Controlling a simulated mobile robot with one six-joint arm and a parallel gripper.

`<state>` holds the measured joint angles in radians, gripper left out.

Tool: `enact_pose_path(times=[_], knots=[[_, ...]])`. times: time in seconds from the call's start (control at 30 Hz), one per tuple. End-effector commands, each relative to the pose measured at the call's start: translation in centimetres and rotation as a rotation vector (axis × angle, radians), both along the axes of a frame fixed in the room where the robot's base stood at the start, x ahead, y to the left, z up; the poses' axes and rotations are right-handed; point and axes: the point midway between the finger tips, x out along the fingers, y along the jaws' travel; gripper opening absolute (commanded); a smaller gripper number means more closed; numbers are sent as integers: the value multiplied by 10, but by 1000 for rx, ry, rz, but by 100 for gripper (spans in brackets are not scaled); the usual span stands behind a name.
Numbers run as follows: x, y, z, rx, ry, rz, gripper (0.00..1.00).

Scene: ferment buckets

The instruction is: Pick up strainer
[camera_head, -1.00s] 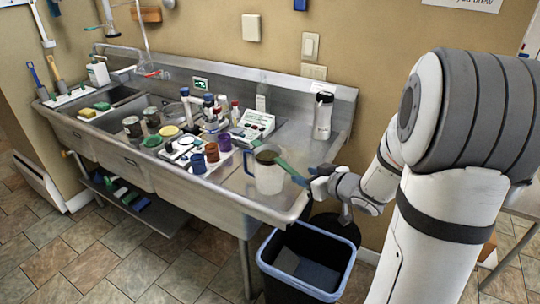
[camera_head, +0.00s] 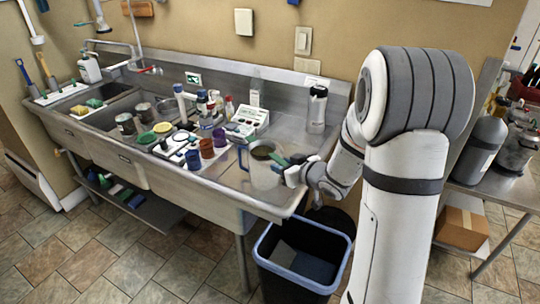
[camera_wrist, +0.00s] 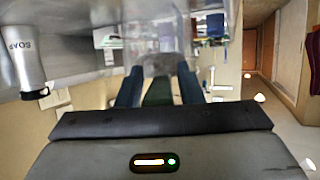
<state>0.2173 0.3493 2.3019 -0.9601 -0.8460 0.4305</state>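The strainer has a dark round bowl (camera_head: 263,152) that shows at the mouth of a clear pitcher (camera_head: 262,178) near the sink counter's front right. Its green handle (camera_head: 279,159) points right, towards my gripper (camera_head: 288,163). In the wrist view the handle (camera_wrist: 158,92) lies between the two blue fingers of my gripper (camera_wrist: 160,88), one on each side. I cannot tell whether the fingers press on it.
A steel bottle (camera_head: 317,108) stands behind the pitcher. Cups (camera_head: 207,149), small bottles and a white device (camera_head: 247,121) crowd the counter to the left. A dark bin (camera_head: 303,262) is on the floor below. A side table (camera_head: 515,190) with tanks is at right.

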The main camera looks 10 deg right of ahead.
Motion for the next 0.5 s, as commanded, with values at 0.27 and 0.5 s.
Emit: enact_pose_path(times=[0.27, 0.5], knots=[[0, 0, 0, 0, 0, 1, 10], [0, 1, 0, 0, 0, 1, 0]])
